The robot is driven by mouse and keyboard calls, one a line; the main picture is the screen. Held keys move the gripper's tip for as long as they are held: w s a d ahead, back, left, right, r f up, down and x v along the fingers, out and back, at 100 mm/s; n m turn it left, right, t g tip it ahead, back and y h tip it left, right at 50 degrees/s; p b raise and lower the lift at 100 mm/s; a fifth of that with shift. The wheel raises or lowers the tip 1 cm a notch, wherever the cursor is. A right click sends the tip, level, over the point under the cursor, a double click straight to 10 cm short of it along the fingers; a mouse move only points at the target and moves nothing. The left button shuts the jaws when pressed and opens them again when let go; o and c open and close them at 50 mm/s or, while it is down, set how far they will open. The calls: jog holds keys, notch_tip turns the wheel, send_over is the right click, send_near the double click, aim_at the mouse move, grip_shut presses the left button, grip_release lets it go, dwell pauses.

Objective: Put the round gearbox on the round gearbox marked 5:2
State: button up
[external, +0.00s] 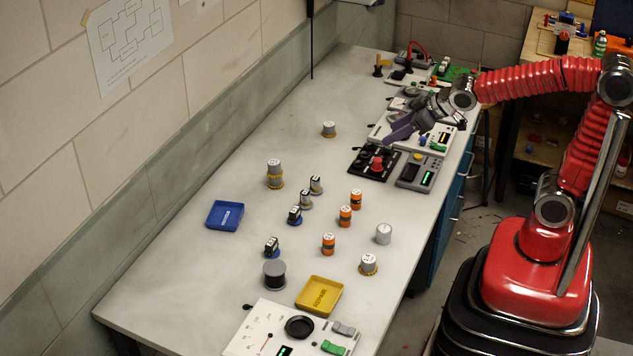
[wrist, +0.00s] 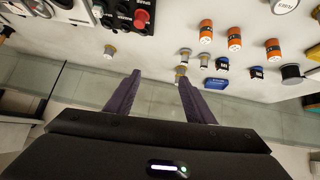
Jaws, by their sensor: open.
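Several round gearboxes, grey with yellow toothed bases, stand on the bench. One (external: 329,130) is alone at the back; it also shows in the wrist view (wrist: 110,51). A taller one (external: 275,168) near the wall side looks like two stacked, and shows at the right fingertip in the wrist view (wrist: 181,71). Another (external: 369,264) stands near the front right. Their ratio marks are too small to read, so I cannot tell which is 5:2. My gripper (external: 391,136) is open and empty, above the panels at the right; its fingers are spread in the wrist view (wrist: 159,75).
A blue tray (external: 225,215) and yellow tray (external: 319,295) lie on the bench. Orange cylinders (external: 345,215), black-and-blue servos (external: 294,216), a plain grey cylinder (external: 383,233) and a dark spool (external: 274,274) stand between. Control panels (external: 418,172) line the right edge. The far left bench is clear.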

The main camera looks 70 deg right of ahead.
jog(key=s+a+g, duration=0.1)
jog(key=s+g, duration=0.2)
jog(key=s, duration=1.7)
jog(key=shift+s+a+f+y, duration=0.2)
jog(key=shift+s+f+y, duration=0.1)
jog(key=shift+f+y, duration=0.1)
